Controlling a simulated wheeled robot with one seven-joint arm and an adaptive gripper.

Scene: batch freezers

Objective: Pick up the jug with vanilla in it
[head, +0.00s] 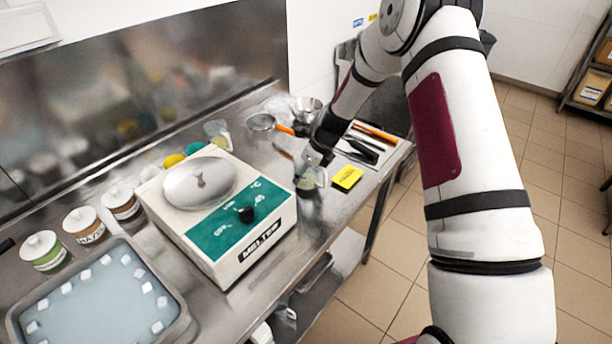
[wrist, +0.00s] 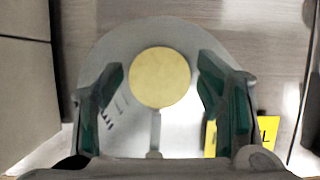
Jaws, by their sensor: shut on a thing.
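A clear jug (head: 307,184) is at my gripper (head: 312,160) on the right part of the steel counter, beside a yellow label card (head: 347,178). In the wrist view I look down into the jug (wrist: 158,120); a round, pale yellow content (wrist: 159,78) shows inside. The two green-padded fingers of my gripper (wrist: 160,85) lie on either side of the jug and are shut on it. Scale marks show on its left side. Whether its base touches the counter I cannot tell. The card's writing is mostly hidden in the wrist view.
A white and green melter (head: 230,220) stands left of the jug. Another clear jug (head: 217,134) stands behind the melter. A pan with an orange handle (head: 262,122) and a tray with utensils (head: 372,142) lie at the back. Lidded pots and a water bath (head: 180,318) are at the left.

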